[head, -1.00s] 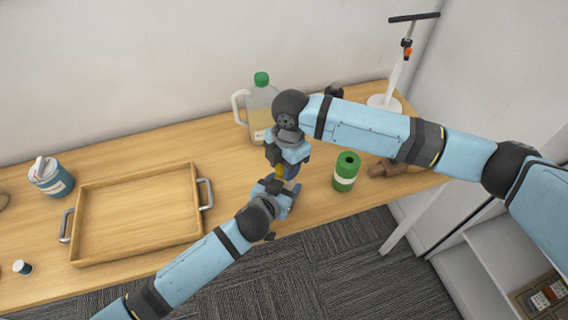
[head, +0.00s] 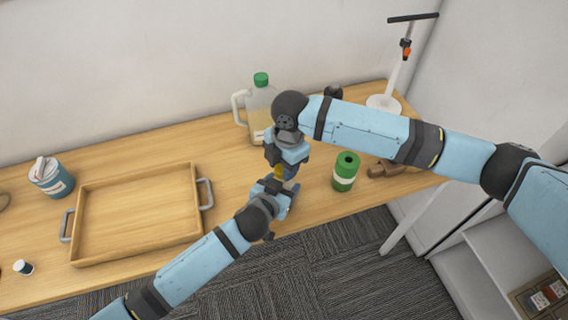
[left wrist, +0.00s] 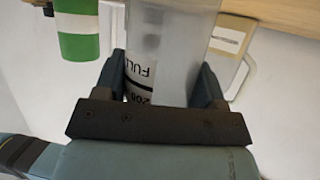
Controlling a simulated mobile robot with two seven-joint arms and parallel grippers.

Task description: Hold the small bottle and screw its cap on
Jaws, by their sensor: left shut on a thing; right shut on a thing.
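The small bottle (left wrist: 172,60) is pale and translucent, with a white label and dark print. In the left wrist view it stands between the two fingers of my left gripper (left wrist: 162,78), which is shut on it. In the head view my left gripper (head: 277,186) is low over the table, and the bottle is mostly hidden. My right gripper (head: 284,164) is directly above, close to the left one, and is shut. A small yellow piece (head: 279,172), apparently the cap, shows between the grippers. Whether it touches the bottle's neck cannot be seen.
A jug with a green cap (head: 260,112) stands close behind the grippers. A green can-like container (head: 345,171) is close on the right. A wooden tray (head: 136,258), a teal tub (head: 52,178) and a small dark-capped bottle (head: 23,268) are on the left. A white stand (head: 384,103) is at back right.

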